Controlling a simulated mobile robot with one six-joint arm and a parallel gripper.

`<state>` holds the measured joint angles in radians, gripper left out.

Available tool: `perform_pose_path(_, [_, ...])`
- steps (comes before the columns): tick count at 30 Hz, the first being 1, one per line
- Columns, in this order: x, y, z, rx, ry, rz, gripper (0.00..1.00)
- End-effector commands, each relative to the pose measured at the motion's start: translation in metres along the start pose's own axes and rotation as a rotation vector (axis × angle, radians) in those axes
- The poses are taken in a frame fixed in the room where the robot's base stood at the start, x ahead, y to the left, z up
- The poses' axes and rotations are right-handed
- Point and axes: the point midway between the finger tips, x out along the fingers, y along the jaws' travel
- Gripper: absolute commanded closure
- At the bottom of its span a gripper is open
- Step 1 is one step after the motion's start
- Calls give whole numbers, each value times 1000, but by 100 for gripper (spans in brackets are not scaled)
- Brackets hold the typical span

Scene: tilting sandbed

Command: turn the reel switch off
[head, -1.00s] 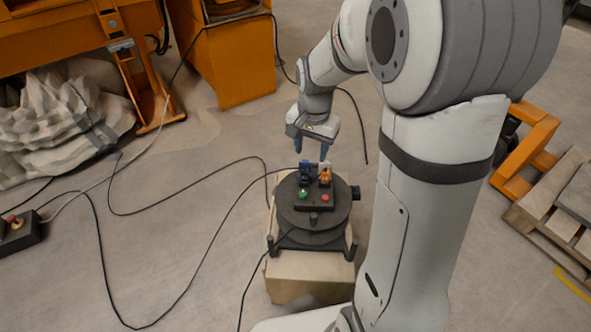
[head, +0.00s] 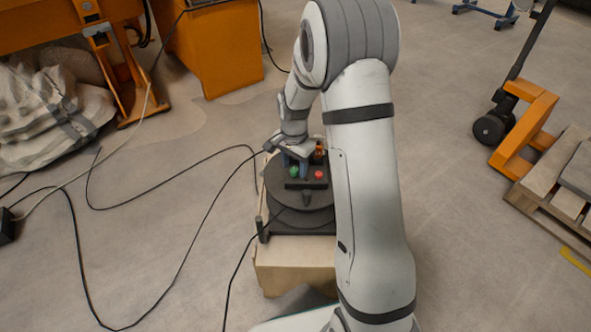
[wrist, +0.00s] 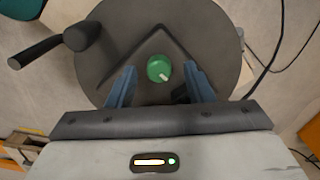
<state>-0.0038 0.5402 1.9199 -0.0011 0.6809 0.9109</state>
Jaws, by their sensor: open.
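The dark cable reel (head: 283,199) stands upright on a wooden box (head: 290,276). On its top panel are a green knob (head: 294,172) and a red knob or button (head: 318,174). My gripper (head: 294,163) is open just above the panel. In the wrist view its blue fingers (wrist: 159,82) stand to the left and right of the green knob, with gaps on both sides. Whether the fingertips are level with the knob I cannot tell.
An orange plug or socket (head: 319,150) sits behind the knobs. A dark crank handle (wrist: 38,50) sticks out left in the wrist view. Black cables (head: 205,210) cross the floor at left. A pallet (head: 560,180) and an orange pallet jack (head: 525,120) stand at right.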

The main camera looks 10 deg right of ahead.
Motion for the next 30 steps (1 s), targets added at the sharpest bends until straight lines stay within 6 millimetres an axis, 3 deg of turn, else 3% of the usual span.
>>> perform_pose_path(11, [8,0,0,0,0,0,53])
perform_pose_path(27, [8,0,-1,1,0,-1,96])
perform_pose_path(30, [8,2,-3,1,1,-1,98])
